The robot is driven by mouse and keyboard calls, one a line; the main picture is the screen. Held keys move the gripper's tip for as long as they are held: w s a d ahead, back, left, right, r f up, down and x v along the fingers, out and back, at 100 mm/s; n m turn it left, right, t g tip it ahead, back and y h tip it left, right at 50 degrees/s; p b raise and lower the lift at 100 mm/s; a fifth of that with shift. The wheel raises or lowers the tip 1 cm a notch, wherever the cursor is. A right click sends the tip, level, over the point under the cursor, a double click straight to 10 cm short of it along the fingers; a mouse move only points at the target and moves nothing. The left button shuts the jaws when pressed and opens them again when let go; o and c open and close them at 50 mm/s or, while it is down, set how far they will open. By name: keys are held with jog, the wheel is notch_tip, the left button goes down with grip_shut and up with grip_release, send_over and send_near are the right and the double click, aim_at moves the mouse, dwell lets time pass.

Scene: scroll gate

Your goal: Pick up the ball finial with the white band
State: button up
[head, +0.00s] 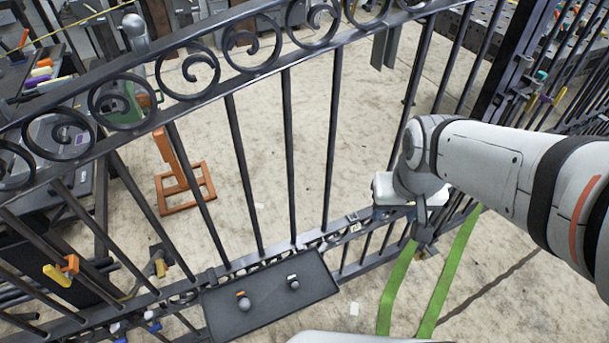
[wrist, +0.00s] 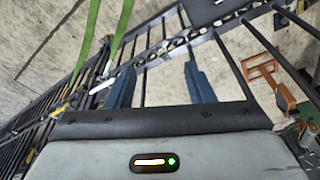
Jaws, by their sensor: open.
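The ball finial with the white band (head: 293,283) sits on the right part of a dark tray (head: 262,318) in the head view. A second ball finial with an orange band (head: 243,302) sits to its left on the same tray. My gripper (head: 425,246) is to the right of the tray, apart from both finials. In the wrist view my gripper (wrist: 160,76) shows two blue fingers spread apart with nothing held between them. A piece of the dark tray (wrist: 207,12) shows at the top edge of the wrist view; neither finial can be made out there.
A black scroll gate (head: 333,130) with upright bars stands behind the tray, its lower rail along the tray's back edge. Green straps (head: 455,270) hang or lie right of the tray. An orange stand (head: 183,180) is beyond the bars.

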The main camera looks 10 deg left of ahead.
jog(key=w+a+f+n+b, duration=0.1)
jog(key=w+a+f+b, duration=0.15)
jog(key=f, duration=0.35)
jog(key=w+a+f+n+b, duration=0.1)
jog(key=a+f+b, duration=0.15)
jog(key=f, duration=0.35)
jog(key=n+g+b, duration=0.1)
jog(key=n+b, duration=0.2)
jog(key=b, duration=0.5)
send_over(293, 279)
jog(key=s+d, duration=0.1)
notch_tip(293, 279, down, 24)
jog(key=shift+s+d+f, duration=0.1)
jog(key=shift+s+d, duration=0.05)
jog(key=shift+y, duration=0.3)
jog(key=f+b, duration=0.1)
jog(key=f, duration=0.1)
jog(key=f+b, duration=0.1)
jog(key=f, duration=0.2)
jog(key=w+a+f+b, duration=0.1)
jog(key=f, duration=0.1)
jog(key=shift+w+f, duration=0.1)
jog(key=shift+f, duration=0.25)
grip_shut()
